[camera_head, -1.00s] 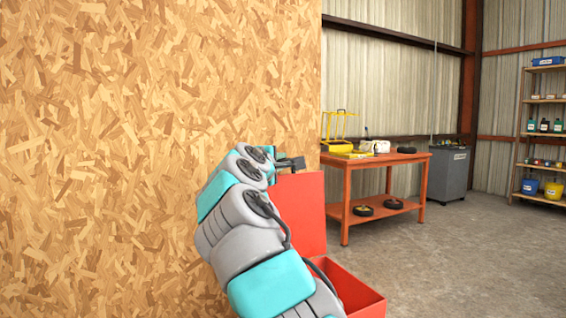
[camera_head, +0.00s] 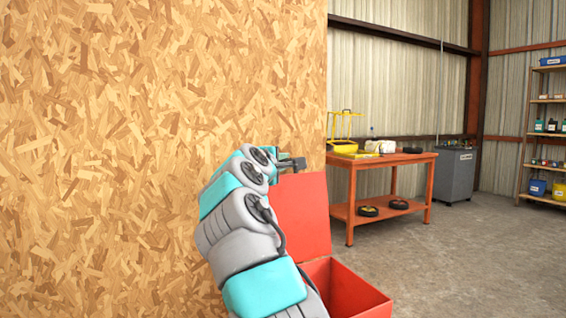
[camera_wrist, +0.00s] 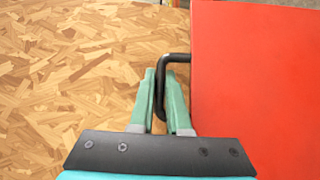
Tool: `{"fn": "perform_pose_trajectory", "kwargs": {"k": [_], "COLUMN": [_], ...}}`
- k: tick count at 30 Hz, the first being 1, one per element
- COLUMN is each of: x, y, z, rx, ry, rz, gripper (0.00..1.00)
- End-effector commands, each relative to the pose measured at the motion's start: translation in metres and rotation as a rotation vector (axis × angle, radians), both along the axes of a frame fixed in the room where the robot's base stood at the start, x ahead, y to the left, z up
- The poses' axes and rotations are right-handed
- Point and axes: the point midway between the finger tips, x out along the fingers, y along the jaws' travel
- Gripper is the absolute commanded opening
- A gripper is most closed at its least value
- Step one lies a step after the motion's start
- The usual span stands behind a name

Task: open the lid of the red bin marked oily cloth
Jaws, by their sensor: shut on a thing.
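The red bin (camera_head: 352,297) stands beside the chipboard wall, low in the head view. Its lid (camera_head: 302,212) is raised and stands upright, and the inside of the bin shows in part. The lid (camera_wrist: 255,80) also fills the right of the wrist view. A black bent handle (camera_wrist: 160,75) sticks out from the lid's edge. My gripper (camera_wrist: 163,82) is shut on this handle, with one green finger on each side of it. In the head view my arm hides part of the bin and most of the gripper. No marking on the bin shows.
A chipboard wall (camera_head: 150,150) stands close on the left. An orange workbench (camera_head: 395,162) with a yellow rack, tyres and other items stands behind the bin. A grey bin (camera_head: 453,175) and a shelf (camera_head: 540,130) are farther back. Concrete floor on the right is clear.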

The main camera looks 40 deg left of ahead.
Motion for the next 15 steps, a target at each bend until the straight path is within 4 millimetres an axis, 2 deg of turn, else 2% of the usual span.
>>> {"fn": "perform_pose_trajectory", "kwargs": {"k": [4,5,6,12,15], "x": [-0.0005,-0.0004,-0.0005,-0.0003,-0.0003], "y": [-0.0009,-0.0008,-0.0009,-0.0005,-0.0004], "z": [0.0031,0.003,0.003,0.0018,0.0014], "rx": [0.003,0.003,0.003,0.002,0.002], "ry": [-0.004,-0.004,-0.004,-0.002,-0.001], "rz": [0.0,0.0,0.0,0.0,0.0], "gripper": [0.0,0.17,0.21,0.44,0.45]}}
